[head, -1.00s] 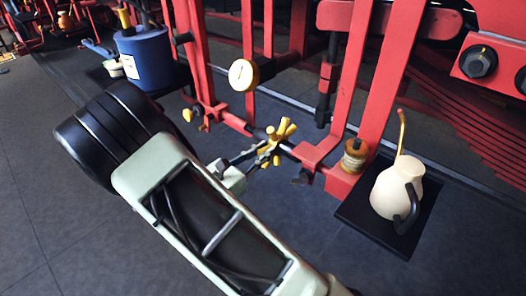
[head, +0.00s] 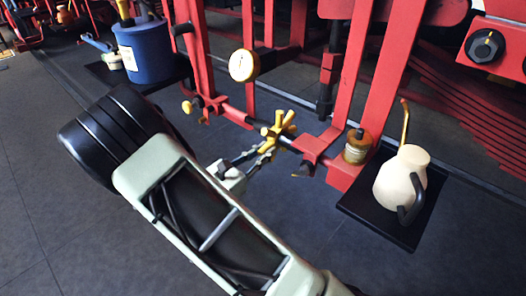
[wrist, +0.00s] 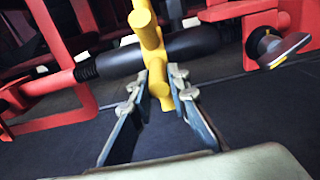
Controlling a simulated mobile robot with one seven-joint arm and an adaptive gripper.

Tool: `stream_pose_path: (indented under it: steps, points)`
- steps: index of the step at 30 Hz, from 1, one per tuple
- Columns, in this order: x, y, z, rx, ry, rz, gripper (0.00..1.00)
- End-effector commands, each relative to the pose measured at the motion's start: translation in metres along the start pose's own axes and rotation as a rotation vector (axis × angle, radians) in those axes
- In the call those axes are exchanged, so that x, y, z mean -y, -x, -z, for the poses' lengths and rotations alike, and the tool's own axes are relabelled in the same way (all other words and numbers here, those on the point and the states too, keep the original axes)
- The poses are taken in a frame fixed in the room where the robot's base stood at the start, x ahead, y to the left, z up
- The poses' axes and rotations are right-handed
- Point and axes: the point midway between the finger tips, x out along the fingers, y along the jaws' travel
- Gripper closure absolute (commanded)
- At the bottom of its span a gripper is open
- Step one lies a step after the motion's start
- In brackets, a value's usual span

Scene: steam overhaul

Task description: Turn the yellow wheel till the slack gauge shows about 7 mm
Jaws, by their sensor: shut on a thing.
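The yellow wheel (head: 279,127) has several stubby spokes and sits on a red and black rod between the red uprights. My gripper (head: 262,152) is shut on one of its spokes. In the wrist view the two fingers (wrist: 160,88) press on either side of the lower end of the yellow wheel (wrist: 149,38). A round gauge (head: 243,65) with a pale face and brass rim stands above and left of the wheel. It looks like the slack gauge, but its reading is too small to make out.
A cream oil can (head: 402,172) stands on a black shelf (head: 381,226) at the right. A brass-coloured pot (head: 357,147) sits on the red frame beside it. A blue bucket (head: 146,54) stands at the upper left. A small yellow knob (head: 187,107) is left of the wheel. Open floor lies in front.

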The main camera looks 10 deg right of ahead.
Motion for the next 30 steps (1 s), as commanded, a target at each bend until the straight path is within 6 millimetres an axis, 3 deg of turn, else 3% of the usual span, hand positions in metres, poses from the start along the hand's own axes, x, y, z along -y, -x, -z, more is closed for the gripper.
stream_pose_path:
  steps: [1,6,17,30]
  points:
    - [0.002,-0.002,0.010,-0.008,0.003,0.003,1.00]
    - [0.002,-0.006,0.020,-0.007,0.003,0.003,1.00]
    - [0.002,-0.007,0.021,-0.005,0.002,0.003,1.00]
    - [0.002,-0.017,0.034,-0.004,0.002,0.004,1.00]
